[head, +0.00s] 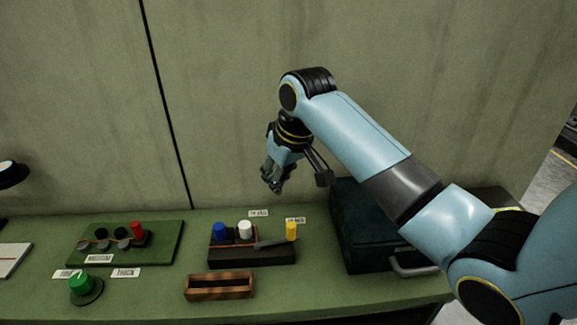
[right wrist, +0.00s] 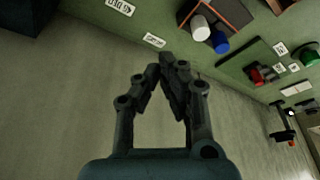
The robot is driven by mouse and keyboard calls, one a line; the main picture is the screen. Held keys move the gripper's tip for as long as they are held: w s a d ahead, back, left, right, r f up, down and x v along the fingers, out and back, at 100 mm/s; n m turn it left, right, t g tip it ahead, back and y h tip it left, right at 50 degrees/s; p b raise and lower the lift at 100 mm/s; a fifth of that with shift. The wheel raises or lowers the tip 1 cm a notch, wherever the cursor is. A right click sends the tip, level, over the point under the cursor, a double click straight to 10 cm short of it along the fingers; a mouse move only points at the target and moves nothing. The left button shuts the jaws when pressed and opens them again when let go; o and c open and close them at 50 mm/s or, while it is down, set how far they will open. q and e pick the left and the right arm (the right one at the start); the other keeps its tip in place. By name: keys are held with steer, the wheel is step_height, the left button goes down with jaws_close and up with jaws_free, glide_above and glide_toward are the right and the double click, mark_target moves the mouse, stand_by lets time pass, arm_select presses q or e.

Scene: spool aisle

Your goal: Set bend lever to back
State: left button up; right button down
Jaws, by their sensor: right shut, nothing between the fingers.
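My right gripper (head: 272,181) is shut and empty, held in the air in front of the wall, above and behind the dark box (head: 268,256). In the right wrist view its fingertips (right wrist: 165,72) are together. The dark box carries a blue cap (head: 220,233), a white cap (head: 245,229) and a yellow upright grip (head: 291,231) beside a grey bar. A green board (head: 165,252) at left carries a red grip (head: 137,230) and several dark knobs. The small labels are too blurred to read, so I cannot tell which part is the bend lever. My left gripper is not in view.
A dark case (head: 362,247) with a handle stands right of the dark box, below my right arm. A wooden tray (head: 220,290) lies in front of the box. A green dial (head: 80,284) sits at front left. The wall (head: 230,100) rises behind the green bench.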

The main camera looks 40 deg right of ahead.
steer(key=x, duration=0.8)
steer(key=shift+f, duration=0.3)
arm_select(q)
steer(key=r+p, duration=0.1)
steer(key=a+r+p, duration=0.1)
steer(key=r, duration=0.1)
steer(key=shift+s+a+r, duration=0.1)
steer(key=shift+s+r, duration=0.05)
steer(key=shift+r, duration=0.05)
arm_select(e)
steer(key=s, duration=0.4)
steer(key=shift+s+d+r, duration=0.1)
steer(key=shift+d, duration=0.1)
